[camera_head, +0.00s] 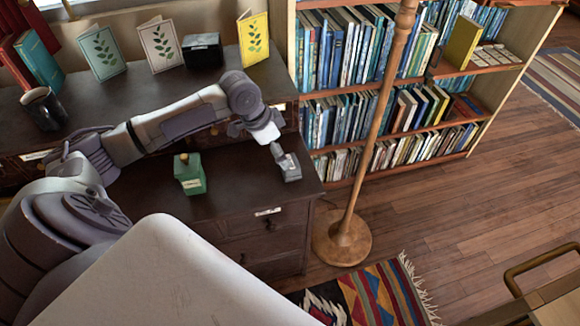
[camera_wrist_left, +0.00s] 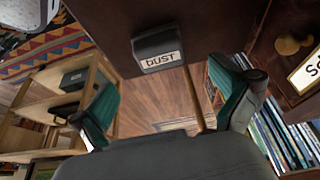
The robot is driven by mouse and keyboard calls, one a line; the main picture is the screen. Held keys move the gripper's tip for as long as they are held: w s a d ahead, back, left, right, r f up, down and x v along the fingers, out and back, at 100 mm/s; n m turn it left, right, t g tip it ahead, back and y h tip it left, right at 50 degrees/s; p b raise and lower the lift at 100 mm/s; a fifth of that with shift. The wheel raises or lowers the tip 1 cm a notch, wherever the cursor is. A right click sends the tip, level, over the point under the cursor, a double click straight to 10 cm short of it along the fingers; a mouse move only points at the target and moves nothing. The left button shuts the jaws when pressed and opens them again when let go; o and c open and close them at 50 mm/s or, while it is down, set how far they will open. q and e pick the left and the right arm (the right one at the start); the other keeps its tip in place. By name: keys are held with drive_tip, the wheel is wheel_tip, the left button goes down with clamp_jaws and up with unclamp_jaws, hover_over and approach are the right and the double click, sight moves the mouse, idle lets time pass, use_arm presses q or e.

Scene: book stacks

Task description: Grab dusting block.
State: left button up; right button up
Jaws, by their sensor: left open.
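The dusting block is a small grey block with a white label reading "DUST" in the left wrist view (camera_wrist_left: 158,48). In the head view the grey block (camera_head: 290,168) sits on the lower dark desktop close to its right edge. My left gripper (camera_head: 276,148) is just above and beside it, its jaws partly hidden by my wrist. In the left wrist view its two green-padded fingers (camera_wrist_left: 163,82) are spread wide with nothing between them. The block shows beyond the fingertips, apparently untouched. My right gripper is in neither view.
A green box (camera_head: 189,174) stands on the desktop left of the block. A mug (camera_head: 44,107), cards and a black box (camera_head: 203,50) stand on the raised shelf. A wooden pole (camera_head: 372,130) rises right of the desk, before a bookcase (camera_head: 478,115). Open floor lies right.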

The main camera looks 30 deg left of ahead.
use_arm(q)
drive_tip(key=x, duration=0.6)
drive_tip(key=shift+w+d+f, duration=0.1)
drive_tip(key=shift+w+f, duration=0.1)
drive_tip(key=shift+f, duration=0.1)
drive_tip(key=c, duration=1.3)
